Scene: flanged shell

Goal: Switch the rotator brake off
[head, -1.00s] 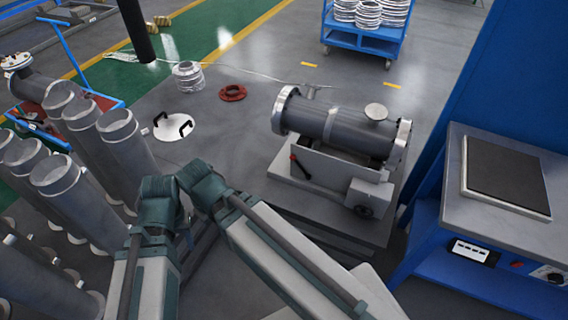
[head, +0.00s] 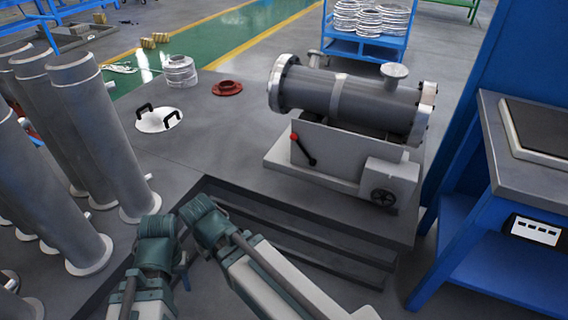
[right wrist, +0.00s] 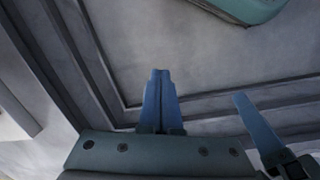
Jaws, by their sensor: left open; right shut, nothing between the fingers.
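The rotator (head: 345,155) is a grey box on a low platform, with a small handwheel (head: 384,197) on its right end. A black lever with a red knob (head: 295,138) is on its front face, probably the brake; the lever slants down to the right. The grey flanged shell (head: 355,100) lies across the top. My left gripper (head: 183,270) is mostly hidden behind its wrist; a bit of blue finger shows, well short of the lever. My right gripper's blue fingers (right wrist: 160,90) are together and empty in the right wrist view. In the head view its wrist hides them.
Tall grey flanged tubes (head: 95,120) stand close on the left. A white disc with black handles (head: 159,120) and a red ring (head: 227,88) lie on the platform. A blue bench (head: 520,170) stands at the right. Platform steps (head: 300,230) lie before my arms.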

